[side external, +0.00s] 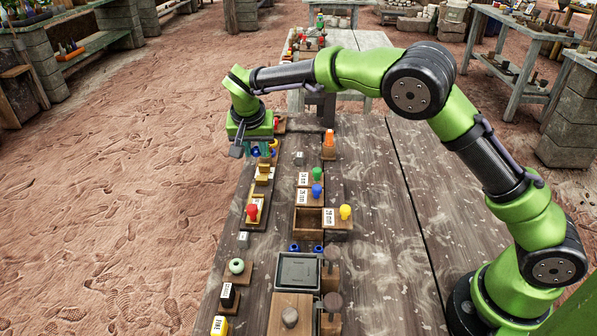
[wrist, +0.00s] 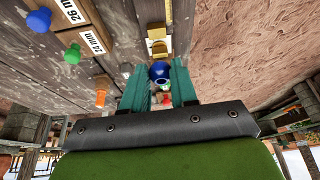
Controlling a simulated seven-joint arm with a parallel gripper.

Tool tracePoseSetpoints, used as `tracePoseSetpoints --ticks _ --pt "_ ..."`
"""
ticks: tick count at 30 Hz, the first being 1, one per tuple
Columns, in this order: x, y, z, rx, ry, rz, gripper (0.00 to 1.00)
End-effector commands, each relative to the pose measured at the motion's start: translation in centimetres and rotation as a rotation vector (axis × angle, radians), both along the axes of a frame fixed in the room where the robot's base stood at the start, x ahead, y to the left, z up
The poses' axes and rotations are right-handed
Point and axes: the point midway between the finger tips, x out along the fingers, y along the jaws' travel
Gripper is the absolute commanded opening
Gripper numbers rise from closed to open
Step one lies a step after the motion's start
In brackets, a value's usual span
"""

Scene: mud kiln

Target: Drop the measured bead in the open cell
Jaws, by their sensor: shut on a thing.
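A blue bead with a hole (wrist: 160,72) sits between the teal fingertips of my gripper (wrist: 161,82), which is shut on it. In the side view my gripper (side external: 263,149) hangs over the far left of the bench, with the blue bead (side external: 256,152) small and partly hidden there. The open cell (side external: 308,221) is an uncovered wooden compartment nearer the camera, to the right of my gripper. A cover with a yellow knob (side external: 345,212) and a label that seems to read 28 mm lies to its right.
Covers with green (side external: 317,174) and blue (side external: 317,190) knobs sit beyond the cell. A brass-coloured measuring piece (side external: 263,170) is below my gripper; a red knob (side external: 252,211) stands nearer. A grey tray (side external: 298,257) lies in front. The bench's right side is clear.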

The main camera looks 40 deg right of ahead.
Motion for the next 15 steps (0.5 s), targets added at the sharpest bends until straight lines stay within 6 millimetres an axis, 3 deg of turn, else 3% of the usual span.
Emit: tracePoseSetpoints --ticks 15 --pt "0.0 0.0 3.7 0.000 -0.001 0.000 0.08"
